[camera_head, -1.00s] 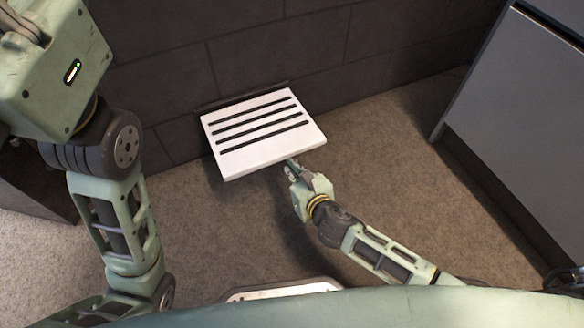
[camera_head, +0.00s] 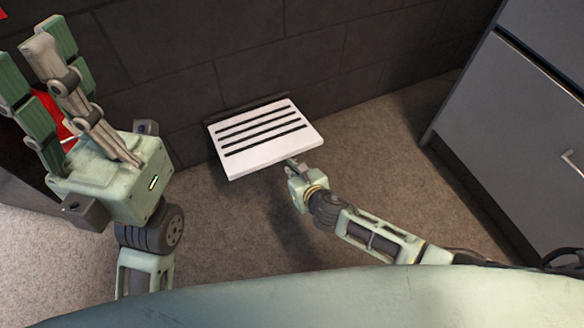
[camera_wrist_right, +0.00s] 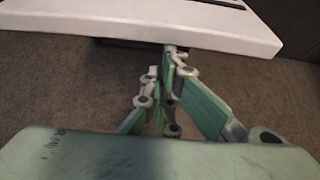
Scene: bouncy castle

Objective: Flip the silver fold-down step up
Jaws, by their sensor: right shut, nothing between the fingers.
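The silver fold-down step (camera_head: 262,160) is a pale slab with dark grip strips, sticking out flat from the dark wall. Its near edge also spans the top of the right wrist view (camera_wrist_right: 130,22). My right gripper (camera_head: 291,164) is shut and empty at the step's near edge, right of its middle. In the right wrist view its fingertips (camera_wrist_right: 172,52) come together at the underside of that edge; I cannot tell whether they touch. My left gripper (camera_head: 45,75) is raised at the far left, away from the step, its fingers spread with nothing between them.
The dark block wall (camera_head: 280,50) stands behind the step. A grey cabinet (camera_head: 510,115) with a handle stands at the right. A red thing (camera_head: 62,130) shows partly behind my left gripper. Carpet (camera_head: 385,150) lies clear between step and cabinet.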

